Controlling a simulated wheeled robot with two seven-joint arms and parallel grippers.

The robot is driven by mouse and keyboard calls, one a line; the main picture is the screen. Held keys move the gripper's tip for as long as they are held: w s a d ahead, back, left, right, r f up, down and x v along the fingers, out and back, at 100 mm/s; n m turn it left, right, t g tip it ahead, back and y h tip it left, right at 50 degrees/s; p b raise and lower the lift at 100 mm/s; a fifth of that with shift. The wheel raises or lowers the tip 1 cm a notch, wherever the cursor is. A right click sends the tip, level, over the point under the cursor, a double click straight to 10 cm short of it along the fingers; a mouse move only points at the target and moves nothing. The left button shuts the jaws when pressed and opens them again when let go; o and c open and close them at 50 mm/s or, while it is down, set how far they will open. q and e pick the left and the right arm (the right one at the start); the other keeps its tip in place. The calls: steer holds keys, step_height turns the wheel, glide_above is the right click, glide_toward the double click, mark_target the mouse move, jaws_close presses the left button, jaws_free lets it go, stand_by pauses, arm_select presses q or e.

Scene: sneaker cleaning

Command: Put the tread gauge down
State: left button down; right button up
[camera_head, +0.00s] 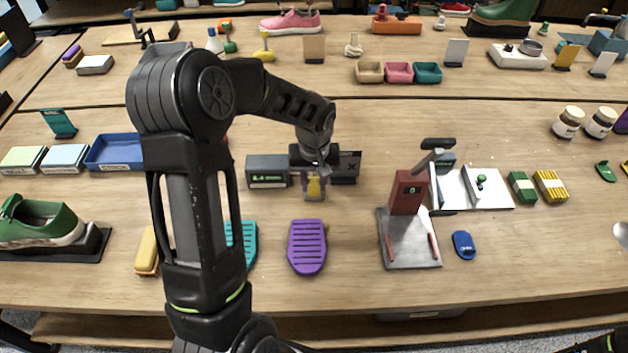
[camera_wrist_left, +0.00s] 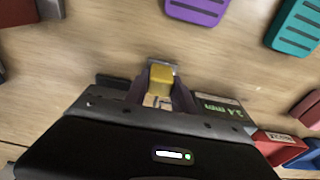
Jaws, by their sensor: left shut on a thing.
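The tread gauge (camera_head: 314,188), a small yellow piece with a grey end, is between the fingers of my left gripper (camera_head: 313,183). It also shows in the left wrist view (camera_wrist_left: 160,78), where my left gripper (camera_wrist_left: 160,92) is shut on it. The gauge points down at the bare wood close to the table; I cannot tell whether it touches. A grey box with a green-lettered label (camera_head: 267,171) is just left of the gripper, and a dark block marked X (camera_head: 347,167) is just right.
A purple ridged pad (camera_head: 307,246) lies in front of the gauge, with a teal one (camera_head: 248,243) left of it. A red-and-grey stand (camera_head: 407,238) is to the right. Pink and teal trays (camera_head: 399,72) are behind. Bare table (camera_head: 480,120) lies behind the stand.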

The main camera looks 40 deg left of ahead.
mark_target(314, 198)
arm_select(q)
steer(key=shift+f, duration=0.2)
steer(key=c, duration=1.1)
jaws_free()
steer(key=shift+o, duration=0.2)
step_height(314, 198, up, 12)
steer(key=s+b, duration=0.1)
steer(key=shift+d+b, duration=0.3)
steer(key=shift+d, duration=0.15)
steer(key=shift+s, duration=0.1)
